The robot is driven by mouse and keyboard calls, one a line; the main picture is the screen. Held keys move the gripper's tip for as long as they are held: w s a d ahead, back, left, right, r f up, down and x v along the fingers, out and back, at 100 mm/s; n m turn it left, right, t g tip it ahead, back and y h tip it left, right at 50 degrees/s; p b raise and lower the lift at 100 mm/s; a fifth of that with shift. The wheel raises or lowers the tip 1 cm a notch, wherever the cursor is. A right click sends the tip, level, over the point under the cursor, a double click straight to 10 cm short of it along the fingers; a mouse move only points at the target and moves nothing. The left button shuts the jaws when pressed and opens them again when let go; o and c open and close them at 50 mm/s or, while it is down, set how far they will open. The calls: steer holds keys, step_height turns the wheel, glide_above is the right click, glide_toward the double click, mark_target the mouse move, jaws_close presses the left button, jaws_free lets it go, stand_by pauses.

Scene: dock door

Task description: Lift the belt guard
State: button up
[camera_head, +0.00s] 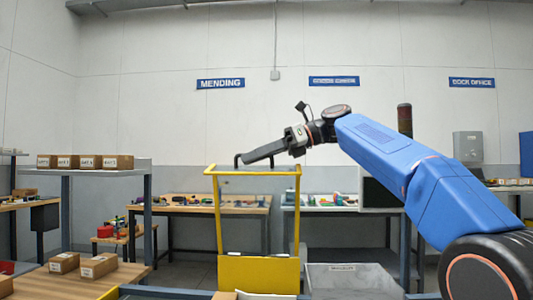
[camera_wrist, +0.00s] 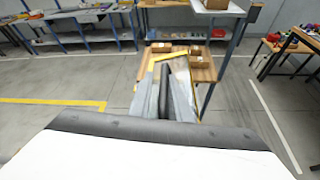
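A yellow upright frame (camera_head: 217,215) with a solid yellow lower panel (camera_head: 258,274) stands in the middle of the head view; it looks like the belt guard.
Cardboard boxes stand on a shelf (camera_head: 140,166) and on a wooden table (camera_head: 33,285) at the left. Workbenches (camera_head: 165,208) line the back wall. A grey bin (camera_head: 350,282) stands right of the yellow frame. Open floor (camera_wrist: 50,85) shows left in the wrist view.

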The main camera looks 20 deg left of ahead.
steer(key=v, duration=1.7)
steer(key=shift+w+d+r, duration=0.1)
steer(key=shift+w+r, duration=0.05)
steer(key=shift+c, duration=0.7)
